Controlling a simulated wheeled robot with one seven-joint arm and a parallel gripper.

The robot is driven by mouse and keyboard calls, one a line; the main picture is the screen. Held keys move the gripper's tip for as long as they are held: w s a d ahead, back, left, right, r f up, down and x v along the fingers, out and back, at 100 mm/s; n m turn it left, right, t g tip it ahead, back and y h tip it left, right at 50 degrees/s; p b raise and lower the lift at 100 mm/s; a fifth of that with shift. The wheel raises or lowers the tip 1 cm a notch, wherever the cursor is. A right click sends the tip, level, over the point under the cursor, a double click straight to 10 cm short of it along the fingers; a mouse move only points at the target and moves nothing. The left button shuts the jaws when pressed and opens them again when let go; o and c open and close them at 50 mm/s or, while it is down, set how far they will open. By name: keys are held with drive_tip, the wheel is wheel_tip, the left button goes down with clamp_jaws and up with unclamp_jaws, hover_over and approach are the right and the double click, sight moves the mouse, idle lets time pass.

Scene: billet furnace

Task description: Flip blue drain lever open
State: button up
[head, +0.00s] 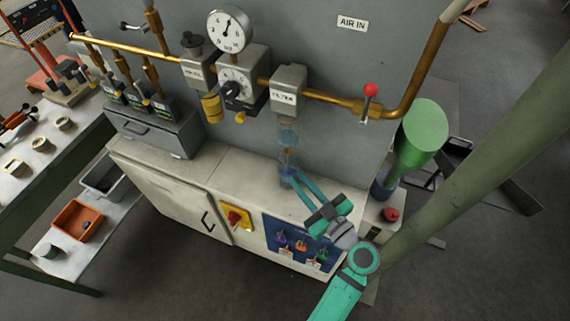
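The grey block marked FILTER (286,90) is on the brass pipe, with a see-through bluish bowl (289,137) hanging under it. A small blue part, seemingly the drain lever (286,172), is at the bottom of the bowl, partly hidden by my fingers. My teal gripper (296,174) reaches up and left from the lower right, with its fingertips at this spot. The two fingers look spread with a gap between them. I cannot tell whether they touch the lever.
A red-knobbed valve (370,90), a green cylinder (422,125) and a red button (390,214) are to the right. The regulator gauge (236,84) is left of the filter. The cabinet top (225,170) is clear to the left of my gripper.

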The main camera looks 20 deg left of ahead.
sight(285, 165)
drive_tip(key=x, duration=0.7)
drive_tip(key=shift+w+a, duration=0.25)
drive_tip(key=shift+a, duration=0.1)
clamp_jaws()
drive_tip(key=shift+a+m+t+y, duration=0.2)
drive_tip(key=shift+m+t+y, duration=0.3)
drive_tip(key=shift+m+t, duration=0.1)
drive_tip(key=shift+a+m+t+y, duration=0.25)
drive_tip(key=shift+m+t+y, duration=0.25)
drive_tip(key=shift+t, duration=0.1)
unclamp_jaws()
drive_tip(key=shift+f, duration=0.1)
